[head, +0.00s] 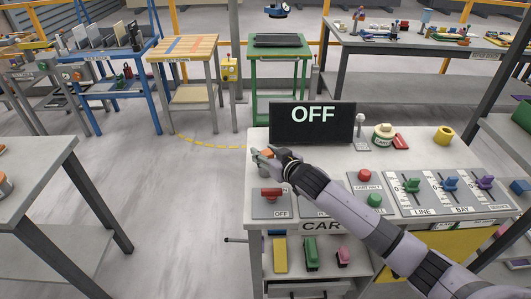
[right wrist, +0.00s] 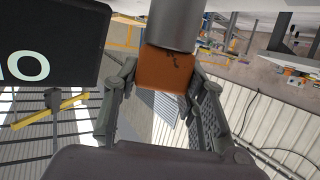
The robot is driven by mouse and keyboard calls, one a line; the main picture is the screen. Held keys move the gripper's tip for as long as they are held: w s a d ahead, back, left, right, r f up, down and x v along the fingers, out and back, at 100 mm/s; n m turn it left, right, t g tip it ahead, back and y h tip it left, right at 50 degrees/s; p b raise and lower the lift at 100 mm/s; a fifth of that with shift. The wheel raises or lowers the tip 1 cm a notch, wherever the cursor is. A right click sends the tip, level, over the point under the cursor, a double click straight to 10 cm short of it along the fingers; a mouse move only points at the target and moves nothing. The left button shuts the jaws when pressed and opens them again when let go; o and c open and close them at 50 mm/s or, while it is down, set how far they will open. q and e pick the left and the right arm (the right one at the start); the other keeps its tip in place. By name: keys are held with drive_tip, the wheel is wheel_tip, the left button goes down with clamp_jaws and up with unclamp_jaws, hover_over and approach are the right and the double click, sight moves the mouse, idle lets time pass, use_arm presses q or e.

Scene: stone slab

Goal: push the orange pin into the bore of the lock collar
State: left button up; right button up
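The orange pin (right wrist: 166,68) shows as a blocky orange piece between the fingers of my right gripper (right wrist: 163,75) in the right wrist view. The fingers close in on its two sides and look to be touching it. A grey cylinder (right wrist: 175,22) meets the orange piece at its far end. I cannot tell whether this cylinder is the lock collar or part of the pin, and no bore shows. In the head view my right gripper (head: 264,158) is over the back left of the console, with a bit of orange (head: 266,153) at its fingers. My left gripper is not in view.
A dark screen reading OFF (head: 313,121) stands behind the gripper. Open floor (head: 185,210) lies left.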

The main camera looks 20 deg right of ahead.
drive_tip(key=o, duration=0.5)
drive_tip(key=shift+s, duration=0.15)
drive_tip(key=v, duration=1.1)
drive_tip(key=shift+s+r, duration=0.25)
drive_tip(key=shift+s, duration=0.1)
drive_tip(key=shift+d+f, duration=0.1)
